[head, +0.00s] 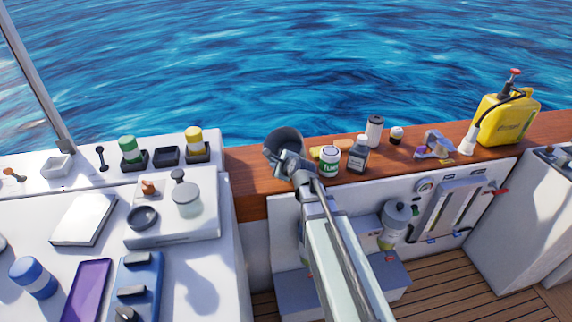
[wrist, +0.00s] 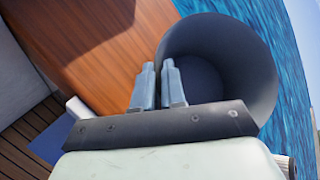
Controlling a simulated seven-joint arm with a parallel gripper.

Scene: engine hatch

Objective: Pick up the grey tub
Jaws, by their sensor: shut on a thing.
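The grey tub (head: 286,139) is a dark, round, open container at the left end of the wooden ledge in the head view. In the wrist view the tub (wrist: 235,60) fills the upper middle, and I look into its empty inside. My gripper (head: 287,160) is at the tub's near side. In the wrist view my gripper (wrist: 159,68) has its two fingers close together, one on each side of the tub's wall at its left edge, shut on it. The tub looks tilted in the head view. I cannot tell whether its base touches the ledge.
On the wooden ledge (head: 246,176), right of the tub, stand a white-green fuel can (head: 329,160), a dark bottle (head: 358,155) and a grey cylinder (head: 374,131). A yellow sprayer (head: 506,118) stands far right. The white counter (head: 205,258) at left holds several items. Water lies beyond.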

